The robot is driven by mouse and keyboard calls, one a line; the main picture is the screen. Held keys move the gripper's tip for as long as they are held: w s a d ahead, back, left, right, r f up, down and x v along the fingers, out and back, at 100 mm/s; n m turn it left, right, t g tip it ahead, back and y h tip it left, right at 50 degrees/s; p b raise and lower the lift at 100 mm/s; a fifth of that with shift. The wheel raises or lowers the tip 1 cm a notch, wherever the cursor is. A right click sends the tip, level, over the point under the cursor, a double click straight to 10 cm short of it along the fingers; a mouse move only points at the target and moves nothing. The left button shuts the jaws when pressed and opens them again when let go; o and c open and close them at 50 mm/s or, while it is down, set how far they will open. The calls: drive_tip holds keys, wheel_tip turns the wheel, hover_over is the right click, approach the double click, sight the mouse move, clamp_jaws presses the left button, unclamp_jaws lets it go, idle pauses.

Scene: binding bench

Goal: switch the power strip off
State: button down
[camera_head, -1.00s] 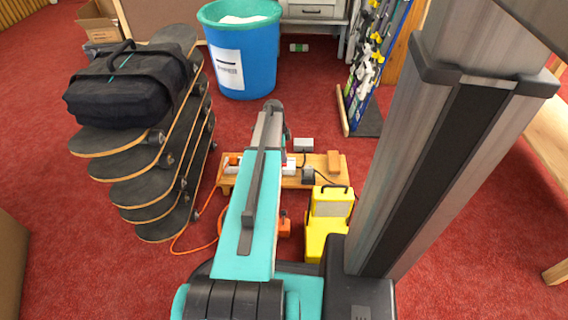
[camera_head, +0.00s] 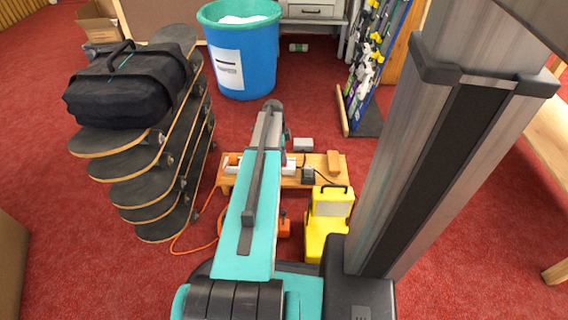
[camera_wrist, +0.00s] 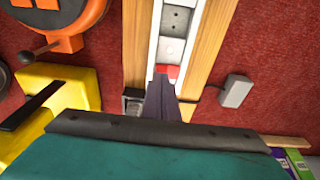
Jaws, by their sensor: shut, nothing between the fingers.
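The power strip (camera_wrist: 174,28) is white with grey sockets and lies on a wooden board (camera_wrist: 206,40) in the wrist view. A red rocker switch (camera_wrist: 169,71) sits at its near end. My gripper (camera_wrist: 162,83) is shut and empty, its dark fingertips at the switch's near edge. They overlap it in the picture, and I cannot tell whether they touch it. In the head view the power strip (camera_head: 231,164) shows beside my arm, which hides its middle and my gripper. Which way the rocker is tilted is not clear.
A yellow case (camera_head: 328,220) and an orange cable reel (camera_wrist: 62,22) are close to the board. A grey box (camera_wrist: 236,91) lies on the red carpet beside it. Stacked skateboards (camera_head: 150,190) stand left, and a blue bin (camera_head: 243,60) stands behind.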

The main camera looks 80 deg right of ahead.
drive_tip(key=shift+f, duration=0.7)
idle(0.9)
wheel_tip(320, 180, up, 7)
drive_tip(key=p, duration=0.5)
idle(0.7)
idle(0.5)
